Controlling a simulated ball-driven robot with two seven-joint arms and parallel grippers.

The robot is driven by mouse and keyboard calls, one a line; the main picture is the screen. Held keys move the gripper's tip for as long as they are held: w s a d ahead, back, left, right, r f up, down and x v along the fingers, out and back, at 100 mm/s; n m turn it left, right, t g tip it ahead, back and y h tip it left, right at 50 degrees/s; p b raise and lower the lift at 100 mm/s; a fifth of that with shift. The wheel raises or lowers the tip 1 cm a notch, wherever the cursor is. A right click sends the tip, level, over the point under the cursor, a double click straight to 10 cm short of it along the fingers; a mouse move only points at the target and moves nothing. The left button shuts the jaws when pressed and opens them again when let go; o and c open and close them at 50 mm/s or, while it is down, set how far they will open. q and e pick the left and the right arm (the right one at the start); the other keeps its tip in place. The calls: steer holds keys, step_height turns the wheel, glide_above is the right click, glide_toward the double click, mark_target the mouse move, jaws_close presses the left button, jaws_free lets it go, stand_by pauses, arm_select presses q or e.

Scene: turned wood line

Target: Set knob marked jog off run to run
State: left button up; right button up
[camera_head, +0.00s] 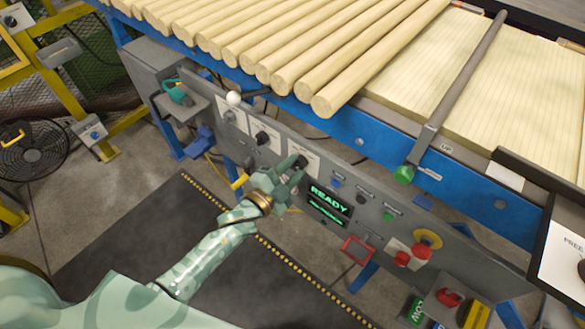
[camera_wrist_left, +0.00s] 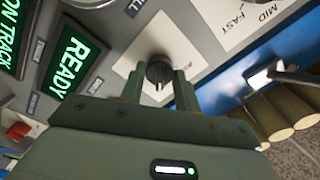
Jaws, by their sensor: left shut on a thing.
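My left gripper (camera_head: 295,165) is at the sloped grey control panel, its fingers on a black knob with a white plate (camera_head: 311,157). In the left wrist view the black knob (camera_wrist_left: 158,71) sits between the two fingers of the left gripper (camera_wrist_left: 158,88), which are shut on it. A small white mark on the knob points toward the gripper's palm. The knob's white plate (camera_wrist_left: 165,42) is partly hidden by the fingers, and I cannot read its lettering. My right gripper is not in view.
Beside the knob, a green display (camera_head: 329,200) reads READY. Another black knob (camera_head: 262,137) is up and to the left. A red emergency button (camera_head: 421,250) sits further right. Wooden rods (camera_head: 330,98) lie above the panel on a blue frame (camera_head: 350,124).

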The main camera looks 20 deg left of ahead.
arm_select(q)
steer(key=shift+f, duration=0.1)
steer(key=o, duration=1)
steer(key=p+v, duration=0.3)
steer(key=v, duration=1.3)
steer(key=shift+s, duration=0.2)
